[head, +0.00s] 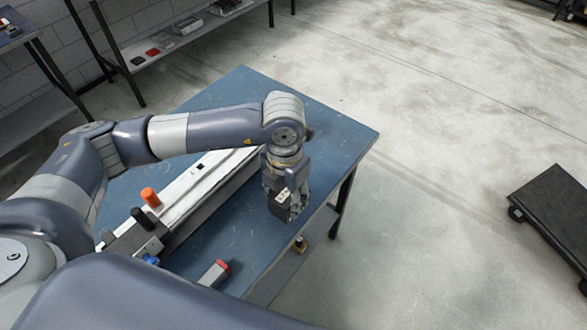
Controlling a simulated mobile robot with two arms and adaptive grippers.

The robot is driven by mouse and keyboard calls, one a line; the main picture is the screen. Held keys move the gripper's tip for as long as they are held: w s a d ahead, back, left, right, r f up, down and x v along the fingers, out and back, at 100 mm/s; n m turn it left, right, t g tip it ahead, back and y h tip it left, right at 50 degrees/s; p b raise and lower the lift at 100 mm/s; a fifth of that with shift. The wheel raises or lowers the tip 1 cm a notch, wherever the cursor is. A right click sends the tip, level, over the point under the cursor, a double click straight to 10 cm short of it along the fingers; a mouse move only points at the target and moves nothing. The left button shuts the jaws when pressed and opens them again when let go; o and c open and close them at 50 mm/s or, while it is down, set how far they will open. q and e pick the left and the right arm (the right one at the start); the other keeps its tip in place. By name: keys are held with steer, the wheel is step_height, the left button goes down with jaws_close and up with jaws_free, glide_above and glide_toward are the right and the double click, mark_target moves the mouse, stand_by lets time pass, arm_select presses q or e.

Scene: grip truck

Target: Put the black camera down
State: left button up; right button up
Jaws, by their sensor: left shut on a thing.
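My left gripper (287,199) points down over the right part of the blue table (332,133). It is shut on the black camera (289,210), a small dark block at the fingertips. The camera is mostly covered by the gripper, and I cannot tell whether its underside touches the tabletop. My right gripper is not in view.
A long white and grey rail (192,190) lies along the table left of the gripper, with an orange knob (149,196) and a black knob (137,214). A red-ended grey piece (215,272) lies near the front. The table's far right corner is clear. A dark cart (556,208) stands right.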

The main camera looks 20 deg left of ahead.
arm_select(q)
steer(key=w, duration=0.3)
steer(key=w+p, duration=0.1)
steer(key=w, duration=0.5)
steer(key=shift+a+f+p, duration=0.25)
steer(key=shift+f+p, duration=0.85)
steer(key=shift+f, duration=1.2)
steer(key=o, duration=1)
